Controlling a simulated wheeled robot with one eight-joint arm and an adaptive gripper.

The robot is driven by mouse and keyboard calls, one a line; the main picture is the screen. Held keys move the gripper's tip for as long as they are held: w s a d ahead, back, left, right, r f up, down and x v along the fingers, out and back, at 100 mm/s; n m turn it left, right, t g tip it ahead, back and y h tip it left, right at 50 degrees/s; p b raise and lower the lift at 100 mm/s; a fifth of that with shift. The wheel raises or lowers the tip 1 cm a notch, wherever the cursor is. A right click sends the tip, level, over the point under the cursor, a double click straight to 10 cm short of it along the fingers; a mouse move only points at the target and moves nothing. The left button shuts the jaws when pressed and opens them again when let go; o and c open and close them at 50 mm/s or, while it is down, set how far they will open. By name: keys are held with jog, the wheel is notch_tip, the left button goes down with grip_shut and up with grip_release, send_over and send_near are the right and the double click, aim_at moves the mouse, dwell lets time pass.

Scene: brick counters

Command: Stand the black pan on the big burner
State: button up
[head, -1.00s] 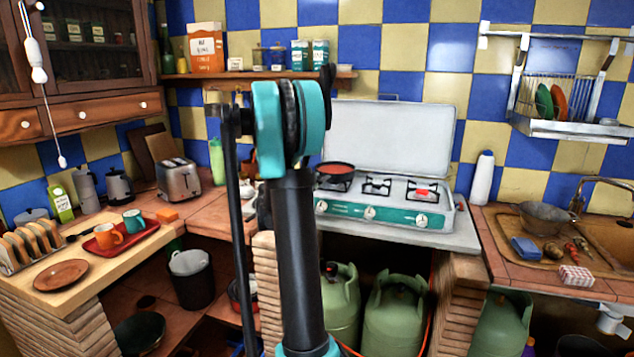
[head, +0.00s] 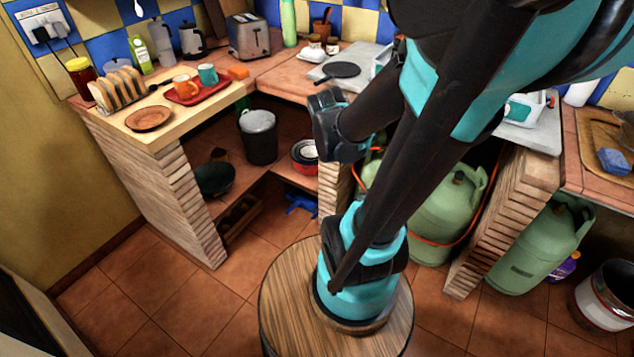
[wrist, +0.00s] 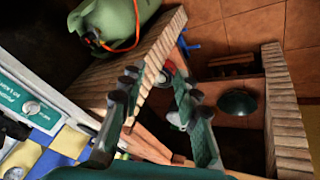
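A black pan (head: 341,70), small and flat with a short handle, lies on a grey slab on the counter left of the stove in the head view. The white and teal stove (head: 527,108) is mostly behind my arm, so the big burner is hidden. The stove's teal front (wrist: 28,100) shows at the left of the wrist view. My gripper (wrist: 155,88) is open in the wrist view, its two fingers apart with nothing between them. It points down, and the black pan cannot be made out there.
A red tray (head: 197,95) with mugs, a toast rack (head: 118,88) and a brown plate (head: 149,118) stand on the left counter. A toaster (head: 249,37) stands at the back. Green gas bottles (head: 447,208) and brick pillars (head: 500,215) fill the space below.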

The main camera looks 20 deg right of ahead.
jog(key=s+a+f+y, duration=0.3)
jog(key=s+a, duration=0.4)
jog(key=shift+a+f+g, duration=0.3)
jog(key=shift+a+g, duration=0.1)
